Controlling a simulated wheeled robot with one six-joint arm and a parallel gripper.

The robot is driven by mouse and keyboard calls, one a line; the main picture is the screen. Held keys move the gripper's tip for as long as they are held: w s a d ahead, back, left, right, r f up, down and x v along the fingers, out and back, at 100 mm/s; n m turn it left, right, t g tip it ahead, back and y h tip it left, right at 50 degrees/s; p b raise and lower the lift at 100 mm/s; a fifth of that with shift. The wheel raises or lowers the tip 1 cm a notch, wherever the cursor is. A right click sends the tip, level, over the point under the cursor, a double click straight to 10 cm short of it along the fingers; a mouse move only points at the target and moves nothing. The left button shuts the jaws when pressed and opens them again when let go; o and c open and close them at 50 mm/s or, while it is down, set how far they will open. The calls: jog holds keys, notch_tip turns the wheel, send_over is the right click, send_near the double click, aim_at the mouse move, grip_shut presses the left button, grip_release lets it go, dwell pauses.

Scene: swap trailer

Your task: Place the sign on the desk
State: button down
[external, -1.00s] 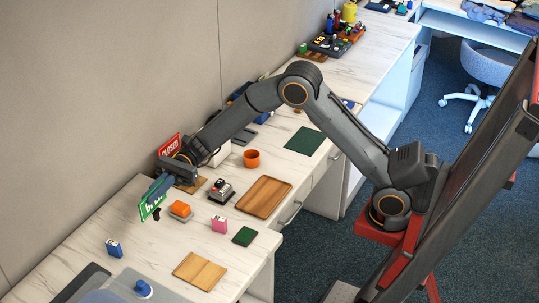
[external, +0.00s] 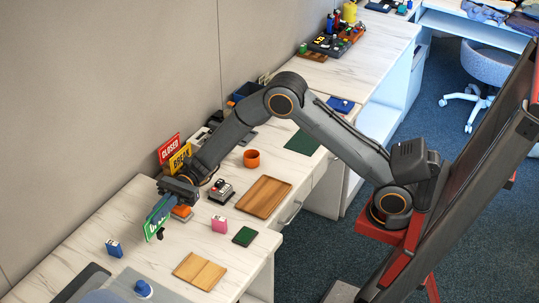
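A green sign with white marks (external: 151,229) hangs tilted from the fingers of my gripper (external: 160,208), which look shut on its upper part. The gripper hides part of the sign. The sign is over the left part of the desk (external: 85,225); I cannot tell whether its lower edge touches the top. A red CLOSED sign (external: 169,147) and a yellow sign (external: 180,159) stand near the wall, behind my gripper.
An orange block (external: 182,211) is close to the right of the held sign. A blue-and-white box (external: 114,248), a pink box (external: 219,224) and wooden trays (external: 263,197) lie around. Bare desk lies left of the sign.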

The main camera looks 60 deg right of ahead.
aim_at(159, 229)
jog(key=shift+f+p, duration=0.3)
jog(key=shift+f, duration=1.05)
jog(key=shift+f, duration=0.25)
jog(key=c, duration=2)
grip_release()
jog(key=d, duration=0.2)
jog(key=d+b, duration=0.1)
jog(key=d, duration=0.1)
jog(key=d+b, duration=0.1)
jog(key=d, duration=0.1)
jog(key=shift+w+d+f, duration=0.2)
jog(key=shift+w+d, duration=0.05)
jog(key=shift+o, duration=0.7)
jog(key=shift+d, duration=0.65)
